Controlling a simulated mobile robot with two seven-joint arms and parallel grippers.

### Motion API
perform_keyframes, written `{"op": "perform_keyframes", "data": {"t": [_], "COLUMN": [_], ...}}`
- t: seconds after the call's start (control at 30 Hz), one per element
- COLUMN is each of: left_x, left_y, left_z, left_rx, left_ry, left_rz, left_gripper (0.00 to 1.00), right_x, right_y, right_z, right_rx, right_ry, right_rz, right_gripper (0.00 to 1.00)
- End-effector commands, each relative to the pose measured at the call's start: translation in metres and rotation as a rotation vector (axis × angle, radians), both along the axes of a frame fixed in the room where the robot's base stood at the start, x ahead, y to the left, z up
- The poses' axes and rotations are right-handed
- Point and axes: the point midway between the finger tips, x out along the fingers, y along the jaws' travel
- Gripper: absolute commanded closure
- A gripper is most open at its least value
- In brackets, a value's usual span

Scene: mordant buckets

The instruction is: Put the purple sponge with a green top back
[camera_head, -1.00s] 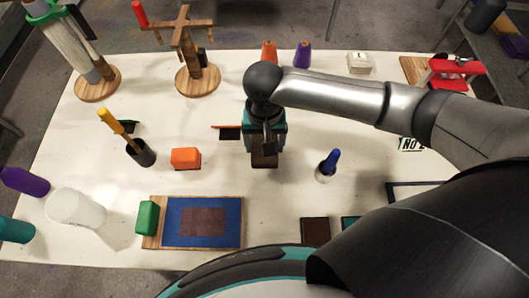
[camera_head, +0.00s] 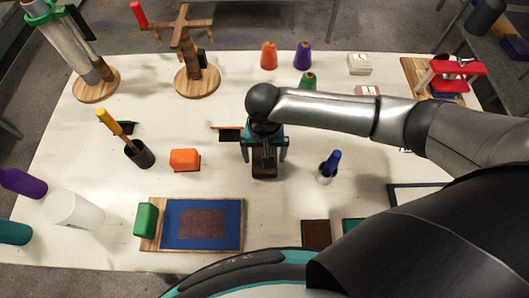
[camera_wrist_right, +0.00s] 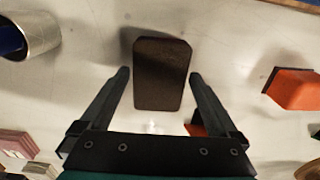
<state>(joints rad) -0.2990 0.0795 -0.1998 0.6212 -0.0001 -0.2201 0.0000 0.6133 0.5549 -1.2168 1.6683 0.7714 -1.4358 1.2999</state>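I cannot make out the purple sponge with a green top for certain. A small purple thing (camera_head: 515,46) with a bit of green beside it lies on the side table at the far right, too small to identify. My right gripper (camera_head: 264,158) is over the middle of the white table. Its fingers are apart, also in the right wrist view (camera_wrist_right: 158,76), with a dark brown block (camera_wrist_right: 161,85) between and beyond the tips. The block (camera_head: 264,172) appears to lie on the table and is partly hidden by the gripper. My left gripper is not in view.
An orange block (camera_head: 185,160) is left of the gripper and a blue-topped tool in a metal cup (camera_head: 327,172) is right. Spools (camera_head: 303,55) stand behind my arm.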

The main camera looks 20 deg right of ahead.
Motion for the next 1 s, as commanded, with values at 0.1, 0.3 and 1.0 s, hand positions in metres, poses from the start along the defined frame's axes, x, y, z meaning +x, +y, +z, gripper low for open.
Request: {"op": "perform_keyframes", "data": {"t": [0.1, 0.3, 1.0], "left_x": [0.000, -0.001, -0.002], "left_y": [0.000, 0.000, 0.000], "left_z": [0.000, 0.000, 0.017], "left_rx": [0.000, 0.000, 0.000], "left_ry": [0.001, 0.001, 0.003], "left_rz": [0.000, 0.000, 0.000], "left_gripper": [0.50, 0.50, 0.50], "right_x": [0.000, 0.001, 0.001], "right_y": [0.000, -0.001, 0.000], "right_z": [0.000, 0.003, 0.119], "right_rx": [0.000, -0.001, 0.000], "right_ry": [-0.001, -0.002, -0.002], "right_rz": [0.000, 0.001, -0.001], "right_gripper": [0.00, 0.00, 0.00]}}
